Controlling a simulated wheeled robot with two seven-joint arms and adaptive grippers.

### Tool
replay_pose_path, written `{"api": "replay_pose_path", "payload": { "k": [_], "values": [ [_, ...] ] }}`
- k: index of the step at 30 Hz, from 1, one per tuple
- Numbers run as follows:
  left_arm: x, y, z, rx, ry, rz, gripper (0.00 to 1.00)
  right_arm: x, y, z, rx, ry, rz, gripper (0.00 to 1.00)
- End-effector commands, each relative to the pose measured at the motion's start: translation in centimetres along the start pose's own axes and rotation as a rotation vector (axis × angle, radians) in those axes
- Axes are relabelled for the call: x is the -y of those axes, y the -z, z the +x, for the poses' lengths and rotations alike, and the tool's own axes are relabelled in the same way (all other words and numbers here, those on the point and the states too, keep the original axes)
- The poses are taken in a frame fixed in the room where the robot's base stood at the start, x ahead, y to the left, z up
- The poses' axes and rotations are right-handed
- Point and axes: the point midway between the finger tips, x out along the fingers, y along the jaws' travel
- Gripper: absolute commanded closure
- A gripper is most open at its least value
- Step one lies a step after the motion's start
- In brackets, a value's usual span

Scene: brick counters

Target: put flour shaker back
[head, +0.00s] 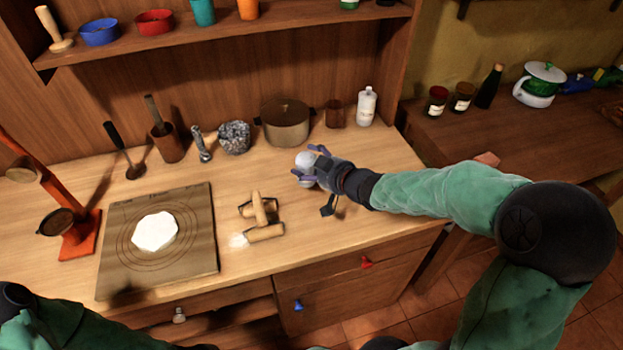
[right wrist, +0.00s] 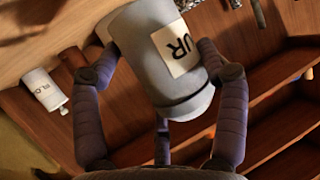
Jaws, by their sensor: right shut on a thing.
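The flour shaker (head: 305,161) is a pale cylinder with a label, held in my right gripper (head: 318,170) over the counter, right of centre. In the right wrist view the shaker (right wrist: 155,50) sits between the purple fingers of my right gripper (right wrist: 160,85), which are shut around it. Part of its label shows the letters "UR". In the head view I cannot tell whether its base touches the counter. My left arm (head: 50,325) shows at the bottom left; its gripper is not in view.
A white labelled bottle (head: 366,106) stands at the back right, beside a brown jar (head: 335,115) and a lidded pot (head: 285,122). Rolling pins (head: 262,215) lie in front. Dough (head: 155,231) lies on a board (head: 200,255) at left. The counter right of the shaker is mostly clear.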

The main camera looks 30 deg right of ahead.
Motion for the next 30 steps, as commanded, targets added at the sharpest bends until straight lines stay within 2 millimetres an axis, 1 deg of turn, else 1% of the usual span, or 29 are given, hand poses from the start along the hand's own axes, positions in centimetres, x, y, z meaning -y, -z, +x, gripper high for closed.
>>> {"api": "replay_pose_path", "payload": {
  "k": [1, 6, 14, 18, 21, 30],
  "values": [
    [0.3, 0.0, 0.9, 0.000, 0.000, 0.000, 1.00, -0.5, -1.2, 1.0, 0.004, 0.000, 0.003, 0.63],
    [0.6, 0.1, 1.8, 0.000, 0.000, 0.000, 1.00, -1.6, -2.4, 2.9, 0.001, 0.001, 0.000, 0.63],
    [0.8, 0.1, 2.3, 0.000, 0.000, 0.000, 1.00, -2.4, -3.1, 4.0, 0.001, 0.000, 0.000, 0.63],
    [1.2, 0.1, 3.4, 0.000, 0.000, 0.000, 1.00, -2.5, -5.0, 5.0, 0.003, 0.001, 0.002, 0.63],
    [1.4, 0.1, 3.9, 0.000, 0.000, 0.000, 1.00, -2.5, -6.0, 5.4, 0.001, 0.000, 0.000, 0.63],
    [1.4, 0.1, 3.8, 0.000, 0.000, 0.000, 1.00, -2.5, -6.0, 5.4, 0.000, 0.000, -0.001, 0.63]
  ]
}}
